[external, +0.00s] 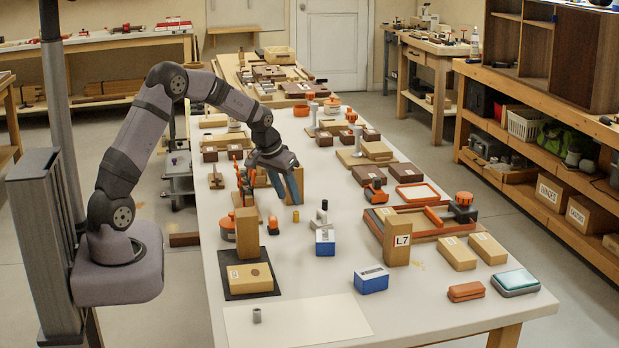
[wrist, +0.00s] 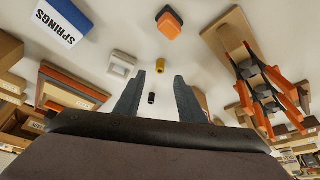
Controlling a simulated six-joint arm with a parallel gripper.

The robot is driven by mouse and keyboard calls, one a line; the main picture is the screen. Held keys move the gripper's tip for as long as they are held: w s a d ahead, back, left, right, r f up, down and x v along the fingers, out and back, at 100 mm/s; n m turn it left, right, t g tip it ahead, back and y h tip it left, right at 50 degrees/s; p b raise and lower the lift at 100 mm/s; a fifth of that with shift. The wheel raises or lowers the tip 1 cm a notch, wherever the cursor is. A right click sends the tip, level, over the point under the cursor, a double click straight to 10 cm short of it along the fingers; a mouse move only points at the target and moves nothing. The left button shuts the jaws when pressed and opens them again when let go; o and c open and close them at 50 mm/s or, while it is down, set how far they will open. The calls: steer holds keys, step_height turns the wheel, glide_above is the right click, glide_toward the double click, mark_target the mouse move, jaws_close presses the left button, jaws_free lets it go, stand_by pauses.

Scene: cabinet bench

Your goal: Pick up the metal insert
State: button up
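A small brass-coloured cylinder (external: 296,216) stands on the white table, below and just right of my gripper (external: 285,190). It also shows in the wrist view (wrist: 161,66), beyond the fingertips. A small dark cylinder (wrist: 152,98) lies between and below the fingers in the wrist view; I cannot pick it out in the external view. I cannot tell which of these is the metal insert. My gripper points down above the table, its two fingers (wrist: 158,88) apart, with nothing held between them.
A tall wooden block (external: 247,233) and orange clamps (wrist: 262,92) stand close to the gripper. The white sheet (external: 300,318) is mostly clear.

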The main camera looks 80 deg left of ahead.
mark_target(295, 213)
steer(key=shift+p+x, duration=0.95)
steer(key=shift+x, duration=2.75)
jaws_close()
